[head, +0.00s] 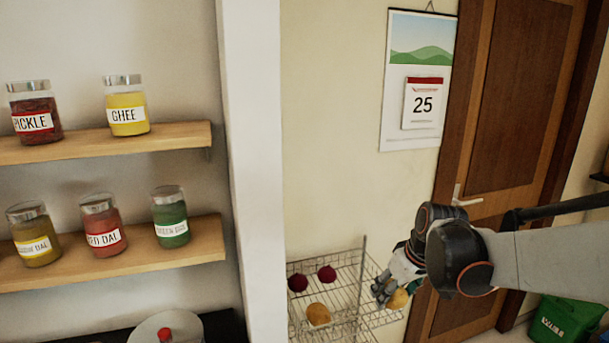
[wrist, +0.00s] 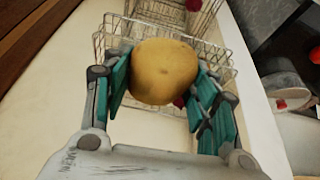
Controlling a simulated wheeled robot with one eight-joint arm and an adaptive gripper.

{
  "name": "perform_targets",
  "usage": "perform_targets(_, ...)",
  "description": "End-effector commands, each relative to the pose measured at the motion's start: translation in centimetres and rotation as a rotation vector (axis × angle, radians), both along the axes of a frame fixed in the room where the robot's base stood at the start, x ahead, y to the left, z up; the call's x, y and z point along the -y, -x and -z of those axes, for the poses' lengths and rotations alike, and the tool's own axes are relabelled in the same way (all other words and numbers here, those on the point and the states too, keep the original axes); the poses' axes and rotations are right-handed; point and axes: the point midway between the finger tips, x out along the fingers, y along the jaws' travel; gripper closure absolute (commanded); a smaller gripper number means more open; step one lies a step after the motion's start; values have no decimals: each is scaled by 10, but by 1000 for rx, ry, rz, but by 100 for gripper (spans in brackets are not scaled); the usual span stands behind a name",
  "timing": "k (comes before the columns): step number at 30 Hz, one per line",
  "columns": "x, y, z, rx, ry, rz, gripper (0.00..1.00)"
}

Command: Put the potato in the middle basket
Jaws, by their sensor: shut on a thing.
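My gripper (head: 386,290) is shut on a yellow-brown potato (head: 398,299), at the right side of the wire basket rack (head: 347,283). In the wrist view the potato (wrist: 163,72) sits between the teal finger pads, with wire baskets (wrist: 112,38) behind and below it. Another yellow-brown potato (head: 318,314) lies in the rack's visible basket, with two dark red onion-like items (head: 298,282) behind it. The lower part of the rack is cut off in the head view, and I cannot tell which tier is the middle basket.
A white wall edge (head: 255,170) stands left of the rack, with shelves (head: 110,143) of labelled jars beyond it. A wooden door (head: 500,120) is behind my arm. A green bin (head: 566,320) stands at the lower right.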

Motion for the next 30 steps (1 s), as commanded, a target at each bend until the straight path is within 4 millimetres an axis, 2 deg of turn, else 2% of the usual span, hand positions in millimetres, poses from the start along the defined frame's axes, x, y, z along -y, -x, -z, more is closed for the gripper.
perform_targets(11, -2, 6, 66, -8, 4, 110, 74)
perform_targets(18, -4, 24, 135, -6, 5, 244, 74)
perform_targets(21, -5, 34, 158, -2, 4, 295, 74)
perform_targets(25, -5, 43, 176, 1, 2, 342, 74)
perform_targets(30, -5, 49, 186, 4, 2, 370, 74)
